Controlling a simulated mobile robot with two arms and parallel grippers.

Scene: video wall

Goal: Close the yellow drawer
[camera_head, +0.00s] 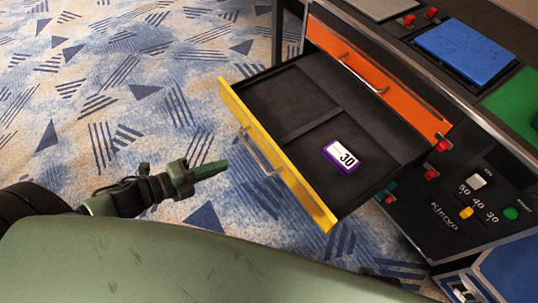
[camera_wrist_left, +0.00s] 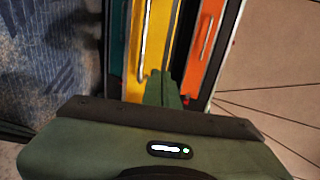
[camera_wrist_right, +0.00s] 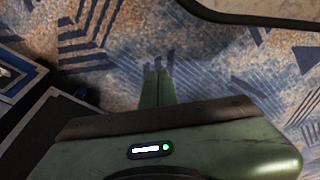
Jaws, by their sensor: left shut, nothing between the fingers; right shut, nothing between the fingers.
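The yellow drawer (camera_head: 264,147) is pulled out from the dark cabinet in the head view. It has a silver handle on its front. A purple and white block marked 30 (camera_head: 342,157) lies inside it, right of a low divider. My left gripper (camera_head: 222,168) is shut and empty, in front of the drawer's yellow face and left of the handle in the picture. The yellow front also shows in the left wrist view (camera_wrist_left: 158,45), beyond the shut left fingers (camera_wrist_left: 163,75). My right gripper (camera_wrist_right: 158,75) is shut and empty over the carpet, seen only in the right wrist view.
A control panel (camera_head: 470,205) with buttons and a blue pad (camera_head: 465,50) are on the cabinet at right. Patterned carpet (camera_head: 110,90) is clear at left.

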